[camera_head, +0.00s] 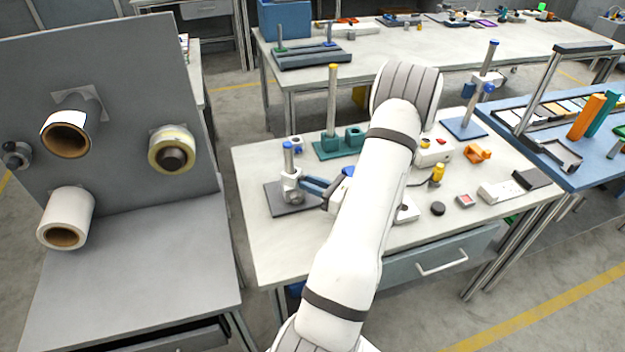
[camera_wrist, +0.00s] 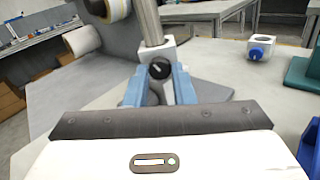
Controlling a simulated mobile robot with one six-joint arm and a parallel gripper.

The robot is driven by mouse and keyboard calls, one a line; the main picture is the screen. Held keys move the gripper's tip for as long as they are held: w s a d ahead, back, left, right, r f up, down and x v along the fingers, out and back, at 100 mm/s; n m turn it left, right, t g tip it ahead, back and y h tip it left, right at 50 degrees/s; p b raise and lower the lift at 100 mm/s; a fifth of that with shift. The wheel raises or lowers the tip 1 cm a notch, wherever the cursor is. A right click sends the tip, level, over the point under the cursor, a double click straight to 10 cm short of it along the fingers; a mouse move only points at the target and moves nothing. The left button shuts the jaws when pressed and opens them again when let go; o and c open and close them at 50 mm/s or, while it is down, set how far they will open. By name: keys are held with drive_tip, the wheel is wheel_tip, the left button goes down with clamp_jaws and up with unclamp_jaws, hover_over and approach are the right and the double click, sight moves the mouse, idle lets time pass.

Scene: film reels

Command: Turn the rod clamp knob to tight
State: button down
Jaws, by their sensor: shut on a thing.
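The black rod clamp knob (camera_wrist: 159,68) has a pale mark on its face and sits on a light grey clamp (camera_wrist: 168,50) around an upright metal rod (camera_wrist: 149,20). The blue fingers of my gripper (camera_wrist: 160,80) are on either side of the knob and shut on it. In the head view the blue-topped rod (camera_head: 288,158) and its clamp stand on a dark base plate (camera_head: 279,203) at the table's left. My gripper (camera_head: 312,187) reaches it from the right. My arm hides part of the table, and the knob is not clear in the head view.
A green base with a yellow-topped rod (camera_head: 332,95) stands behind the clamp. A small white block with a blue knob (camera_wrist: 260,47) is to the right. A grey panel with rolls (camera_head: 120,120) rises at the left. Several small parts lie right of my arm.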

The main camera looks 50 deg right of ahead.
drive_tip(key=shift+m+p, duration=0.8)
drive_tip(key=shift+m, duration=0.8)
drive_tip(key=c, duration=1.2)
unclamp_jaws()
drive_tip(key=b+v, duration=0.1)
drive_tip(key=v, duration=0.6)
drive_tip(key=shift+s+d, duration=0.15)
drive_tip(key=shift+s, duration=0.25)
